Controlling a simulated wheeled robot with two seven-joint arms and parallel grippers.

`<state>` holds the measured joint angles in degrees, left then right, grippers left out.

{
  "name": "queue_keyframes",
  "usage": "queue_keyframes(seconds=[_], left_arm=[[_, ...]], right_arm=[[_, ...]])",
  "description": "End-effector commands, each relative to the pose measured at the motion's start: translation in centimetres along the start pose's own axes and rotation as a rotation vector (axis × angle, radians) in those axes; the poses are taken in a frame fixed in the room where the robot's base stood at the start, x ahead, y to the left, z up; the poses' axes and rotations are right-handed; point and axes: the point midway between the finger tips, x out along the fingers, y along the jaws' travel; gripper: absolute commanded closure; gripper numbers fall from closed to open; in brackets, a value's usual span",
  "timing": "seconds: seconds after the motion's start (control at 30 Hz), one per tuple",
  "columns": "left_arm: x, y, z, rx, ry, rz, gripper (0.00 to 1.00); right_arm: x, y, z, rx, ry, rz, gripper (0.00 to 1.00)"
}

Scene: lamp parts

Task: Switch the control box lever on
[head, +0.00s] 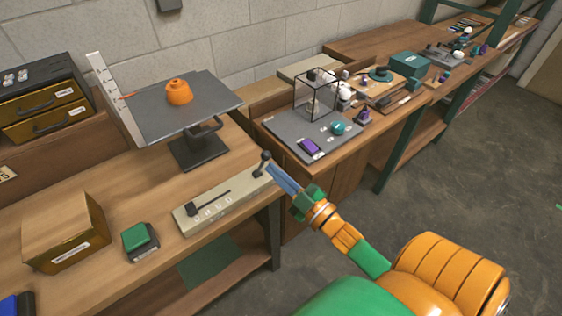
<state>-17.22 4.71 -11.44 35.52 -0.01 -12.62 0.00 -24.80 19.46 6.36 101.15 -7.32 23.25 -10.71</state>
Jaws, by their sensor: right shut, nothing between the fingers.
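The beige control box (236,194) lies on the near workbench, with pale markings and a dark slim bar with a knob on its top. A dark lever (263,164) with a round black knob stands up at the box's right end. My right gripper (271,168) is shut and empty, its blue-grey fingertips close beside the lever on its right. I cannot tell whether they touch it. My left gripper is not in view.
A green-topped block (140,240) and a cardboard box (68,232) stand left of the control box. Behind is a grey platform (160,128) with an orange piece (179,92). A grey tray (285,133) with a wire frame sits on the right bench.

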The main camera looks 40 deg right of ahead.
Motion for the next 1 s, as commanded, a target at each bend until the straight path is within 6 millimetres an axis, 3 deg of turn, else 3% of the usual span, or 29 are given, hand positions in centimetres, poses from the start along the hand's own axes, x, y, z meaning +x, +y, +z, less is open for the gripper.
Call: queue_keyframes(seconds=[0.2, 0.73, 0.77, 0.87, 0.97, 1.0], left_arm=[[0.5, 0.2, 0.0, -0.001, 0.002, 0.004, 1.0], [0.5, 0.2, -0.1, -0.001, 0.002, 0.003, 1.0], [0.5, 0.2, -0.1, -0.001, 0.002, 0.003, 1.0], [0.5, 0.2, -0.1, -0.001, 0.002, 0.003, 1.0], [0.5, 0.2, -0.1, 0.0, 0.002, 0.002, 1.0], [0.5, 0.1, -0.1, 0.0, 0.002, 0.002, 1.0]], right_arm=[[-2.4, 0.0, 0.1, 0.001, 0.0, 0.001, 1.0], [-2.7, -0.2, 0.5, 0.009, -0.017, -0.003, 1.0], [-2.8, -0.7, 1.3, 0.021, -0.042, -0.009, 1.0], [-4.3, -4.1, 6.8, 0.105, -0.231, -0.059, 1.0], [-8.6, -10.5, 14.0, 0.232, -0.525, -0.153, 1.0], [-10.9, -13.2, 16.3, 0.28, -0.646, -0.196, 1.0]])
